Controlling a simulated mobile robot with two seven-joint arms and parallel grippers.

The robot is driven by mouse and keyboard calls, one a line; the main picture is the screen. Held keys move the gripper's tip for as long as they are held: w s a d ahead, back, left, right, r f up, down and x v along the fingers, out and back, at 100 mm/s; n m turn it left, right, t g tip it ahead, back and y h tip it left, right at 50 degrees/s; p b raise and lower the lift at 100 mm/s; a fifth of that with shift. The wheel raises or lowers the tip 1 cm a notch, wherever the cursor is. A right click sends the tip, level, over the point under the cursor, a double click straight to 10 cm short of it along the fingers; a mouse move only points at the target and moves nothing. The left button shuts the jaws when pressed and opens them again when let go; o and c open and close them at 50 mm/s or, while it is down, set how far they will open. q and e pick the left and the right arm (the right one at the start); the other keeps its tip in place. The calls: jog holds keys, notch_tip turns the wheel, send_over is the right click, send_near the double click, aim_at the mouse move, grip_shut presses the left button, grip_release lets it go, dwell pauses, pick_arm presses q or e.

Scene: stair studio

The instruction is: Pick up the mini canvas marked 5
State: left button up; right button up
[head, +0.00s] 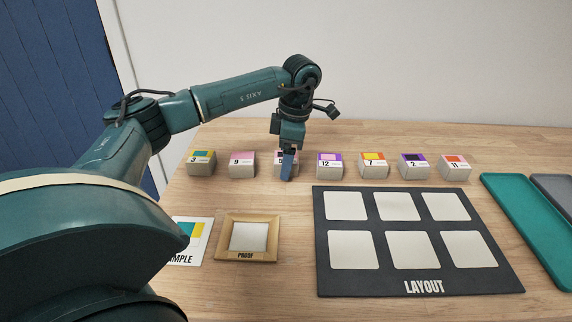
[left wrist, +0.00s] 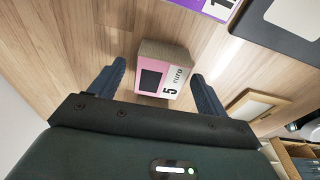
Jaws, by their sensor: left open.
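The mini canvas marked 5 (left wrist: 164,75) is a small block with a pink face and a dark square. In the left wrist view it sits between the two spread fingers of my left gripper (left wrist: 157,88), with a gap to each finger. In the head view my left gripper (head: 287,170) is down at this canvas (head: 279,170) in the back row and hides much of it. The left gripper is open. My right gripper does not show.
Blocks 9 (head: 242,165) and 12 (head: 329,165) stand on either side in the row, with several others. In front are a wooden PROOF frame (head: 273,238), a dark LAYOUT board (head: 420,285) and a teal tray (head: 530,228). Bare wood lies between row and frame.

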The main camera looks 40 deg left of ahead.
pick_arm(q)
jog(key=shift+f, duration=0.3)
jog(key=shift+c, duration=0.3)
jog(key=c, duration=1)
